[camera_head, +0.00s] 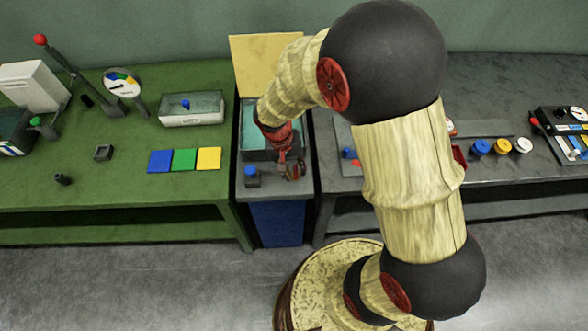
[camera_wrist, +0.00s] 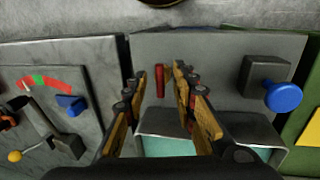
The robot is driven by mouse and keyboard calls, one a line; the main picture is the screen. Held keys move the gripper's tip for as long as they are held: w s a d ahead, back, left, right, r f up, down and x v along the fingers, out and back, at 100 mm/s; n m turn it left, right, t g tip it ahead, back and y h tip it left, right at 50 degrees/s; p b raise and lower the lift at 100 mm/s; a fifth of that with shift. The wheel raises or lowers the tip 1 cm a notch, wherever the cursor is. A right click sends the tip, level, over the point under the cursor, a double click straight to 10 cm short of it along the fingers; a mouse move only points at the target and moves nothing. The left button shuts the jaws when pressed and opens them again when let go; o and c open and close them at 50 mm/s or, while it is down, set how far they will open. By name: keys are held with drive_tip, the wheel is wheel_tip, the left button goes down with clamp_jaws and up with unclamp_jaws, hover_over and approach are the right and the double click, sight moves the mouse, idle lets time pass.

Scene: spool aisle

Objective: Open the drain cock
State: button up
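A small upright red handle (camera_wrist: 160,80), which looks like the drain cock, stands on the grey front ledge of the tank in the wrist view. My gripper (camera_wrist: 158,78) is open, with one finger on each side of the red handle and a visible gap on both sides. In the head view my gripper (camera_head: 291,169) is low over the ledge, right of the blue knob, and hides most of the handle. The tank (camera_head: 246,143) holds pale green liquid and stands behind the gripper.
A blue knob on a dark block (camera_head: 251,172) sits close to the gripper; it also shows in the wrist view (camera_wrist: 283,96). A yellow panel (camera_head: 263,62) rises behind the tank. A green bench (camera_head: 110,188) is at left, a grey bench (camera_head: 490,183) at right.

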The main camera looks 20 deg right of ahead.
drive_tip(key=shift+c, duration=0.2)
clamp_jaws()
idle(0.4)
